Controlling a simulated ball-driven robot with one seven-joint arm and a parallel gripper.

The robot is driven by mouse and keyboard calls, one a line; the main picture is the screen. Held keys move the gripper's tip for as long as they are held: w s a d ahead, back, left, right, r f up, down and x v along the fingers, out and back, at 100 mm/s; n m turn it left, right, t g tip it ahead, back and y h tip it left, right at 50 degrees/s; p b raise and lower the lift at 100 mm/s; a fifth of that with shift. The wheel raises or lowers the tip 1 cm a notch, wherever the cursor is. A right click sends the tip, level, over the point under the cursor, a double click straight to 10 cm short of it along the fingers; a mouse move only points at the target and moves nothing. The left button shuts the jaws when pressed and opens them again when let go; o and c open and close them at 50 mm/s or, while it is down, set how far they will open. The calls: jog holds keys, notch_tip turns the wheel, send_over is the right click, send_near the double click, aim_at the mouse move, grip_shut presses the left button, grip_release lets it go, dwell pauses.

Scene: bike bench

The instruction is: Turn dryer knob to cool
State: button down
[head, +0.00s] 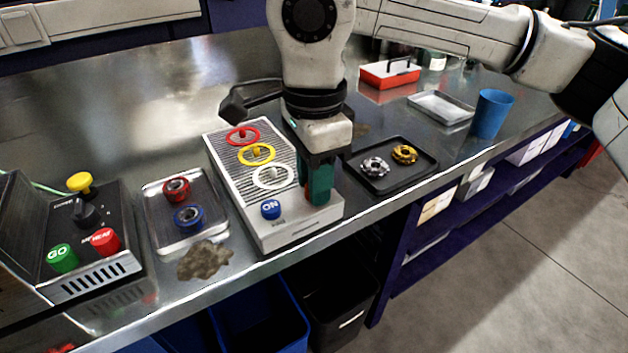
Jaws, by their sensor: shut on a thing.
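The dryer looks to be the pale box (279,234) with a ribbed top in the middle of the bench. A blue ON button (270,209) sits at its front. My gripper (319,196) points down over the dryer's front right corner, right of the ON button. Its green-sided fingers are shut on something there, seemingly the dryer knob. The fingers hide the knob almost fully; only a small reddish patch shows between them. I cannot tell the knob's setting or read any mark by it.
Red (243,135), yellow (257,154) and white (273,177) rings sit on the dryer's top. Right are a black tray (390,185) and blue cup (491,113).

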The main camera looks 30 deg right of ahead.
jog(key=shift+n, duration=0.5)
jog(key=c, duration=0.8)
grip_release()
jog(key=shift+c, duration=0.2)
jog(key=shift+r, duration=0.1)
notch_tip(320, 180, up, 11)
jog(key=shift+p, duration=0.4)
jog(key=shift+f, duration=0.2)
